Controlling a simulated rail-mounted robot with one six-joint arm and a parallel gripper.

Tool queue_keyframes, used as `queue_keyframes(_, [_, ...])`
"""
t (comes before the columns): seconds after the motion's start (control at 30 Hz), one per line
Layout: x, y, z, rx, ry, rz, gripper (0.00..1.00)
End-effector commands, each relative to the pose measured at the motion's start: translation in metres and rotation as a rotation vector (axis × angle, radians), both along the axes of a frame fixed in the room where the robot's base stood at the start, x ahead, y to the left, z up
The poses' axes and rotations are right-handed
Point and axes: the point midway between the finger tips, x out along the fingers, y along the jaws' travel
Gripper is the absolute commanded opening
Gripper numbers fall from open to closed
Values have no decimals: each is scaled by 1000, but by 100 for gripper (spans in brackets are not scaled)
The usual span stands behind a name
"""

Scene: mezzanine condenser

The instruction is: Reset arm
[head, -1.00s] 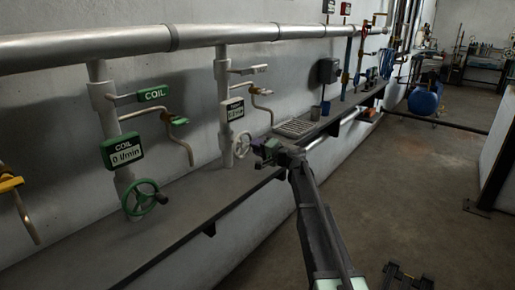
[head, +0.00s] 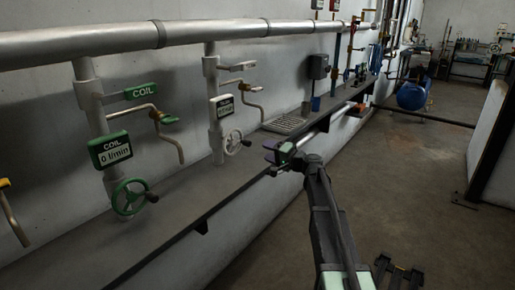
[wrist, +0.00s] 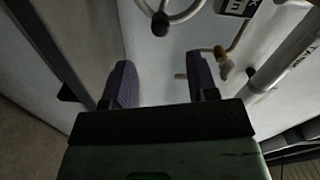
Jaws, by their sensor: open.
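My gripper (head: 272,154) is at the end of my arm, just off the front edge of the shelf (head: 185,208) near the white handwheel (head: 234,142). In the wrist view my gripper (wrist: 163,85) has its two purple fingers well apart, with nothing between them. Beyond the fingers, the wrist view shows the pale wall, part of a white handwheel (wrist: 188,12) and a bent tap pipe (wrist: 238,42).
A green handwheel (head: 131,197) and a green COIL flow display (head: 111,149) are at the left. A thick pipe (head: 90,42) runs along the wall above. A drain grate (head: 288,124) lies farther along the shelf. The floor (head: 420,175) at right is mostly open.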

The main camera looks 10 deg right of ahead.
Motion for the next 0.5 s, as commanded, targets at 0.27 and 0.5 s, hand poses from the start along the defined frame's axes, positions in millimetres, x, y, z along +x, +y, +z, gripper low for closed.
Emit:
queue_keyframes(0.27, [-5, -5, 0, 0, 0, 0, 53])
queue_keyframes(0.5, [-37, 11, -30, -139, 111, 105, 53])
